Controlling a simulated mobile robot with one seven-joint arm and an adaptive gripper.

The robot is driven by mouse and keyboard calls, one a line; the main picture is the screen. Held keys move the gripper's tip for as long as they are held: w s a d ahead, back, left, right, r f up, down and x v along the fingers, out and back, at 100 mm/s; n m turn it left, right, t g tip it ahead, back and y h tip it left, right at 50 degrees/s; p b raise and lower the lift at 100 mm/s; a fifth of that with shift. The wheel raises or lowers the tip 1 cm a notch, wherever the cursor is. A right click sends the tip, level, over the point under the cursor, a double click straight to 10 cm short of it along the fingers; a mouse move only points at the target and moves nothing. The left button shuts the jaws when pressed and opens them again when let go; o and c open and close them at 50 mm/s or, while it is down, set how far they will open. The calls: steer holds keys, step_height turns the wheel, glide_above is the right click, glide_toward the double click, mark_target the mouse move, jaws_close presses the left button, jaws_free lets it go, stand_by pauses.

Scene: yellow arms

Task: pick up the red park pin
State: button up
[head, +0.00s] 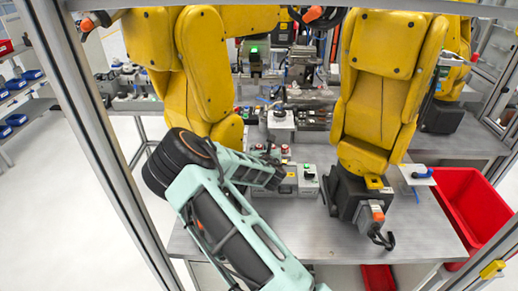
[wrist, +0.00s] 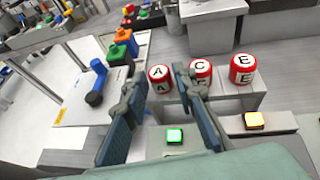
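My gripper (wrist: 158,82) is open, its two blue-grey fingers apart with nothing held between them. In the head view it is at the end of my pale green and black arm (head: 268,174), over the workbench. Red and white cylinders stand in a row on a grey block in the wrist view: one lettered A (wrist: 160,79) shows between the fingertips, apart from them in depth, one lettered C (wrist: 201,73) is partly behind the right finger, and one lettered E (wrist: 242,69) is farther right. I cannot tell which red piece is the park pin.
A grey box with a lit green button (wrist: 174,136) and a yellow button (wrist: 254,120) is close below the fingers. A blue-handled piece (wrist: 97,78) lies left. Large yellow arms (head: 388,80) flank the bench (head: 300,232). A red bin (head: 478,205) is at right.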

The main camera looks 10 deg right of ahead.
steer(key=shift+w, duration=0.2)
steer(key=shift+c, duration=0.4)
steer(key=c, duration=0.5)
step_height(320, 180, up, 6)
steer(key=shift+r+b, duration=0.25)
steer(key=shift+b, duration=0.4)
steer(key=s+b, duration=0.1)
steer(key=s, duration=0.5)
steer(key=s+b, duration=0.1)
steer(key=s, duration=1.1)
steer(key=shift+a+r+b, duration=0.2)
steer(key=shift+a+b, duration=0.15)
steer(key=shift+b, duration=0.05)
